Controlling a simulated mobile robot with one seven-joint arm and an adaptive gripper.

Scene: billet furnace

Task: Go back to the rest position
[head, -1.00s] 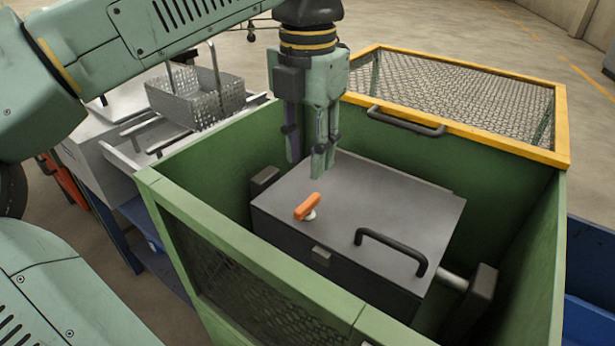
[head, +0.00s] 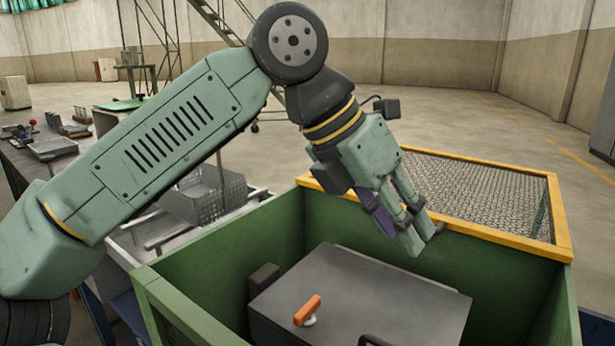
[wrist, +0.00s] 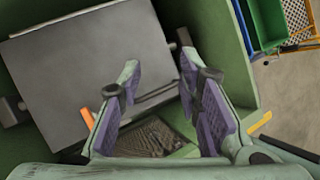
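My gripper (head: 425,238) hangs tilted above the open green enclosure (head: 205,290), over the back part of the dark grey box (head: 400,303) inside it. In the wrist view my gripper (wrist: 158,72) has its two purple-padded fingers apart, with nothing between them. The grey box (wrist: 90,60) lies below, apart from the fingers. An orange handle (head: 307,310) sits on the box's lid, clear of my gripper; part of it shows beside the left finger in the wrist view (wrist: 87,118).
A yellow-framed mesh lid (head: 480,190) stands folded back at the enclosure's rear. A wire basket (head: 205,197) sits on a bench to the left, behind my arm. A blue-edged bin (wrist: 262,28) shows top right in the wrist view. Open floor lies behind.

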